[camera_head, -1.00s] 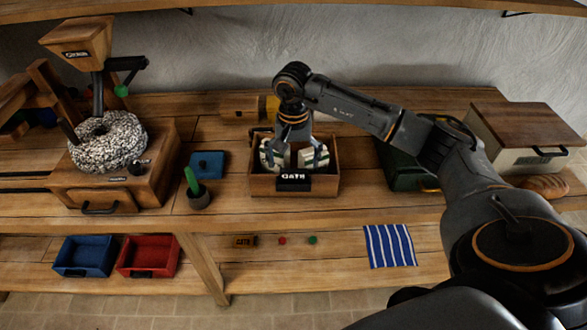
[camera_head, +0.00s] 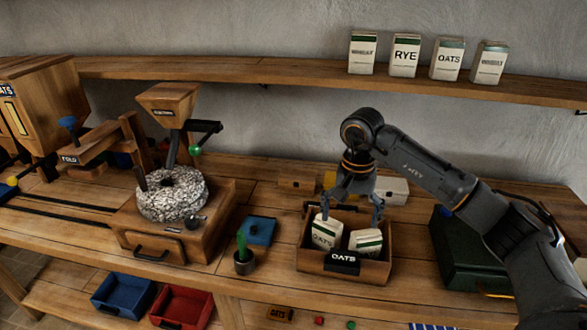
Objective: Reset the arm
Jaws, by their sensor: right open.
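My right arm reaches in from the right in the head view. Its gripper (camera_head: 350,218) is open and points down at the wooden box labelled OATS (camera_head: 313,262). The left packet (camera_head: 325,233) reads OATS and leans a little. The right packet (camera_head: 367,243) is tilted. I cannot tell whether the fingertips touch either packet. My left gripper is not in view.
A dark green case (camera_head: 470,255) lies under my right arm. Several packets stand on the upper shelf (camera_head: 250,72). Blue (camera_head: 124,297) and red (camera_head: 183,307) bins sit below.

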